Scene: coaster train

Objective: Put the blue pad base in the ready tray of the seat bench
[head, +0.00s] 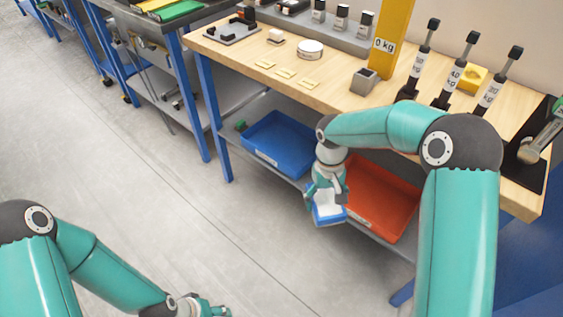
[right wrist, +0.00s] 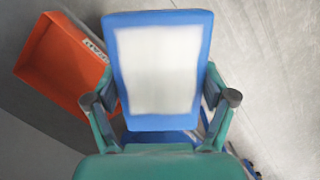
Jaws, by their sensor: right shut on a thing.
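The blue pad base (head: 329,221) has a white face inside a blue rim. My right gripper (head: 327,197) is shut on it and holds it in front of the bench's lower shelf, near the left end of the orange tray. In the right wrist view the pad base (right wrist: 204,40) fills the middle between the fingers (right wrist: 160,118). The orange tray also shows in the right wrist view (right wrist: 45,75). My left gripper (head: 207,305) is low at the bottom edge, its fingers unclear.
The wooden bench top (head: 330,98) above holds a yellow post (head: 392,35), several black-topped cylinders and small parts. A blue leg (head: 213,115) stands at the shelf's left end. Another bench (head: 160,50) is at the back left. The grey floor (head: 130,160) in front is clear.

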